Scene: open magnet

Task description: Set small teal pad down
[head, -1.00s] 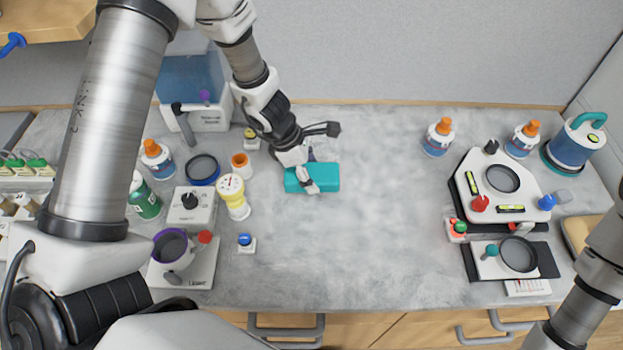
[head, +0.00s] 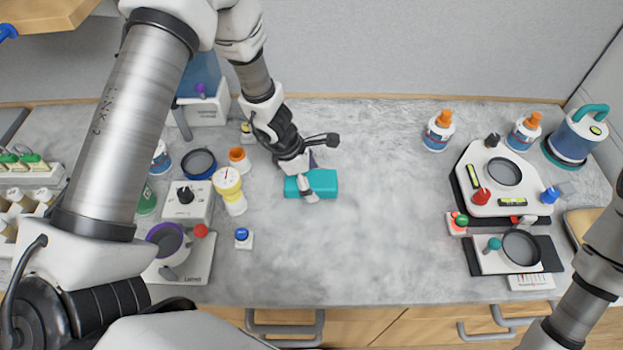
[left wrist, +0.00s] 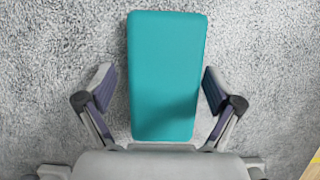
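The small teal pad (head: 322,184) is a flat rectangular block near the middle-left of the grey bench in the head view. In the left wrist view the pad (left wrist: 167,75) lies lengthwise between the fingers of my left gripper (left wrist: 160,92). There is a gap on each side, so the fingers are open and do not touch it. In the head view my left gripper (head: 312,172) is over the pad and hides part of it. The pad appears to rest flat on the bench. My right gripper is not in view; only my right arm shows at the lower right.
A white device with a round dark plate (head: 503,172) and glue bottles (head: 439,130) stand at right. The bench between is clear.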

